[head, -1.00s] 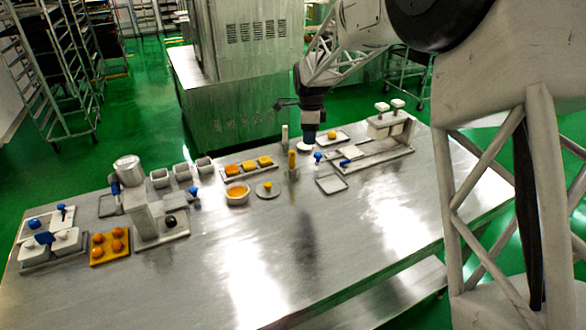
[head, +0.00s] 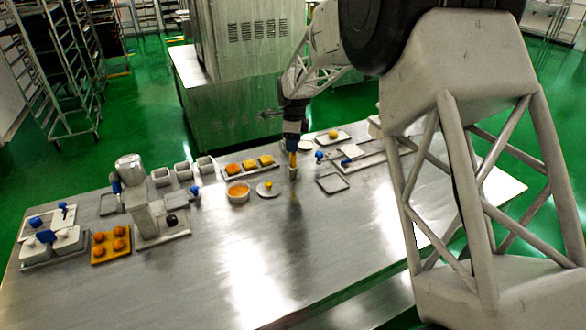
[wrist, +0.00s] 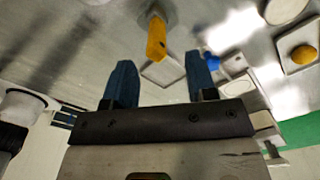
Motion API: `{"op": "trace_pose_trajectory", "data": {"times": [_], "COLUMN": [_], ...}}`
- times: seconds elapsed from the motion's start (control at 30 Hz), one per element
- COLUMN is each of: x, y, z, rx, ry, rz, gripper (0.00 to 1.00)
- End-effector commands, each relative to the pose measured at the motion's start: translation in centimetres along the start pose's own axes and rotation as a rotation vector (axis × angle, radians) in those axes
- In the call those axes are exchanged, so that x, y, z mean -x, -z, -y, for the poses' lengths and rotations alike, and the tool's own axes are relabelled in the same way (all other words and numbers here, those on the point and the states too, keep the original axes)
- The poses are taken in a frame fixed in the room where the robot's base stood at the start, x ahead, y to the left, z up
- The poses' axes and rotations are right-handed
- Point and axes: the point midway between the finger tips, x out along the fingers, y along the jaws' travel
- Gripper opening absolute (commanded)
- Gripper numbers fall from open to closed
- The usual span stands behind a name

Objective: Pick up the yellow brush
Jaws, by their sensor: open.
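The yellow brush (head: 292,158) stands upright in a small grey holder (head: 293,172) near the middle of the steel table. In the wrist view the brush (wrist: 156,38) shows as a yellow-orange handle, ahead of the gap between my fingers. My gripper (head: 292,146) is right by the top of the brush in the head view and partly covers it. In the wrist view my gripper's two blue fingers (wrist: 160,82) are apart with nothing between them. I cannot tell the exact gap between fingertips and handle.
The front of the table (head: 250,260) is clear.

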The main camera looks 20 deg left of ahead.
Motion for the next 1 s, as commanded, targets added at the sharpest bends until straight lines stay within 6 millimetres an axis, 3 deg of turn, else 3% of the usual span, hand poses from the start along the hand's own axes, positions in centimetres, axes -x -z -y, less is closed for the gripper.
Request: {"op": "trace_pose_trajectory", "data": {"times": [0.13, 0.57, 1.0], "x": [-1.1, -1.5, -5.7], "y": [0.0, 0.0, -0.1], "z": [0.0, -0.1, -0.3], "rx": [0.0, 0.0, 0.0], "ry": [-0.001, -0.001, 0.0], "rz": [0.0, 0.0, 0.0], "gripper": [0.52, 0.52, 0.52]}}
